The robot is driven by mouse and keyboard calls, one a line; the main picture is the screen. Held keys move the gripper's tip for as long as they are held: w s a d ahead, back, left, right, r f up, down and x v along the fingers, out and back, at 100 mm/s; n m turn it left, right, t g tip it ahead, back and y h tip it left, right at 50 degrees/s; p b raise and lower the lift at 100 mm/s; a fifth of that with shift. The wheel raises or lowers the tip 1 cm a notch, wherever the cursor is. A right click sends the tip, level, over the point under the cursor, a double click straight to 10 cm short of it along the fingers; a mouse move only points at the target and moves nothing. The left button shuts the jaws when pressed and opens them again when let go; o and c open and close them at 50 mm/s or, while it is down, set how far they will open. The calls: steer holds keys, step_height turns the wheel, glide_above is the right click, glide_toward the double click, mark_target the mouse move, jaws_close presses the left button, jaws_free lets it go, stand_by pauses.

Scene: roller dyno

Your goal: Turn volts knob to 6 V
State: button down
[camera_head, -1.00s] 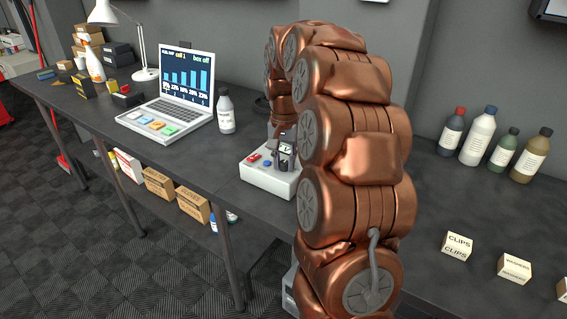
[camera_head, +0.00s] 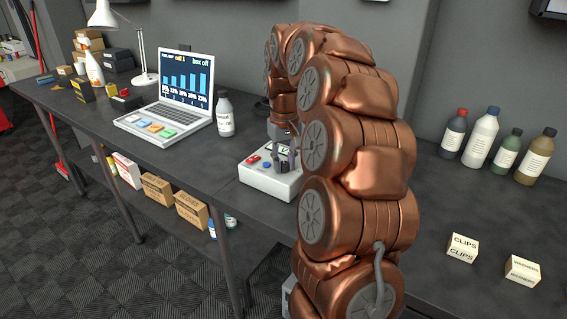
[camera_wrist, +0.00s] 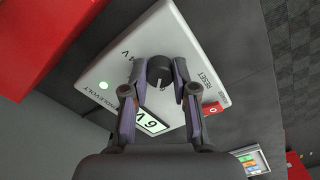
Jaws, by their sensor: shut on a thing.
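A white control box (camera_wrist: 180,22) with a black round knob (camera_wrist: 160,72) fills the middle of the wrist view. My gripper (camera_wrist: 160,78) has one finger on each side of the knob and is shut on it. A pale pointer line shows on the knob. A small lit display (camera_wrist: 150,124), seen turned round, shows a digit that looks like 6, and a V. In the head view the white box (camera_head: 262,180) stands on the bench, with my gripper (camera_head: 287,157) over its right part. The knob is hidden there.
An open laptop (camera_head: 170,100) and a grey bottle (camera_head: 225,115) stand left of the box on the dark bench. Several bottles and small labelled boxes (camera_head: 462,247) stand right of my arm.

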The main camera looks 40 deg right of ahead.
mark_target(284, 164)
stand_by(0.4)
steer(key=c, duration=0.9)
jaws_free()
steer(key=shift+r, duration=0.15)
step_height(284, 164, up, 12)
stand_by(0.5)
